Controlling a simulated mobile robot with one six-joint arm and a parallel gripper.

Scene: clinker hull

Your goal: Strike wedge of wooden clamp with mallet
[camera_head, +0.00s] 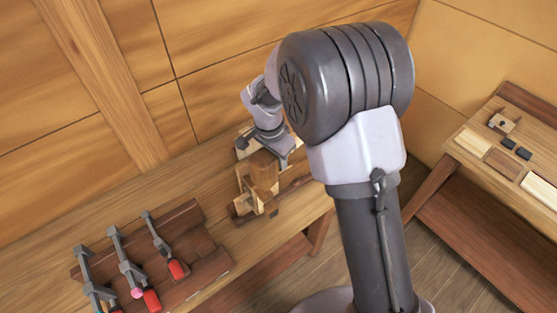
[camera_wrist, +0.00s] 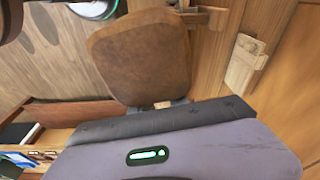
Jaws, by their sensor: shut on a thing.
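My gripper (camera_head: 274,150) is over the bench, partly hidden behind my own arm in the head view. It is shut on the mallet, whose brown block-shaped head (camera_wrist: 140,55) fills the upper middle of the wrist view. A pale bit of its handle (camera_wrist: 163,104) shows at the jaws. In the head view the mallet head (camera_head: 264,168) is just below my gripper, close above or beside the wooden clamp (camera_head: 258,202). I cannot tell whether they touch. The clamp's wedge cannot be clearly made out.
Several metal clamps with red handles (camera_head: 130,268) lie on a dark rack at the bench's left. A side table (camera_head: 480,135) at right carries wood blocks and small dark pieces. A wooden piece (camera_wrist: 243,62) shows at right in the wrist view. The wall is close behind the bench.

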